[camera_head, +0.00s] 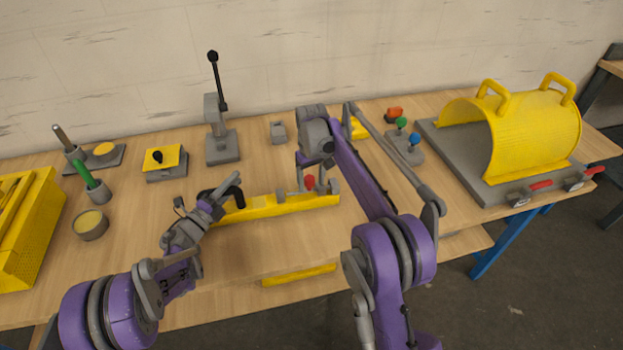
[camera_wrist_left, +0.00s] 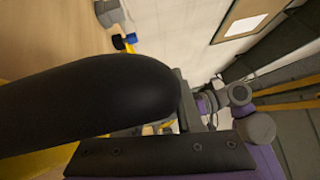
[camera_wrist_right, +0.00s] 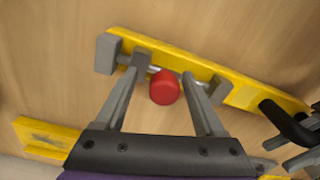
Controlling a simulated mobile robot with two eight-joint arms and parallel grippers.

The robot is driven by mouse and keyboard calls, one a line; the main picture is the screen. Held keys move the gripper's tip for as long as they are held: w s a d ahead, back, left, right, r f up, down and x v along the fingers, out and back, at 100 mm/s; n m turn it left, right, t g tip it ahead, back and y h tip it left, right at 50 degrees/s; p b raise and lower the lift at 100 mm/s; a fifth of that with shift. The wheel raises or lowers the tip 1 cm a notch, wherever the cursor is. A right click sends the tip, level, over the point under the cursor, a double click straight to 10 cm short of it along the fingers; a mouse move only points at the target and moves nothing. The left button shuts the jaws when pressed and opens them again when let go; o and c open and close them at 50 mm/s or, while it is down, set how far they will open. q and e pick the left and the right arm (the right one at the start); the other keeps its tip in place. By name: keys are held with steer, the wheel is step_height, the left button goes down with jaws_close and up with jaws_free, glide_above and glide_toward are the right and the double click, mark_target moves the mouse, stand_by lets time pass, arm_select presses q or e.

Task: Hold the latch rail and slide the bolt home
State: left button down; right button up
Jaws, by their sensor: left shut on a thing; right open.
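The yellow latch rail (camera_head: 275,208) lies on the workbench, with a black handle at its left end. The rail also shows in the right wrist view (camera_wrist_right: 245,93). My left gripper (camera_head: 228,192) is shut on the black handle, which fills much of the left wrist view (camera_wrist_left: 90,105). The bolt's red knob (camera_head: 309,183) stands at the rail's right part, near grey guide blocks (camera_wrist_right: 107,54). My right gripper (camera_wrist_right: 168,72) is open over the rail, its fingers on either side of the red knob (camera_wrist_right: 164,88). Contact with the knob cannot be told.
A lever press (camera_head: 222,145) and a small grey block (camera_head: 278,132) stand behind the rail. A stand with coloured knobs (camera_head: 405,148) and a yellow hooded cover (camera_head: 535,130) are at the right. Cups and a yellow bin (camera_head: 25,230) are at the left.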

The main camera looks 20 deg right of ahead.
mark_target(312, 178)
arm_select(q)
steer(key=shift+d, duration=0.1)
arm_select(e)
step_height(312, 178, up, 12)
stand_by(0.4)
arm_select(q)
steer(key=shift+c, duration=2.4)
jaws_free()
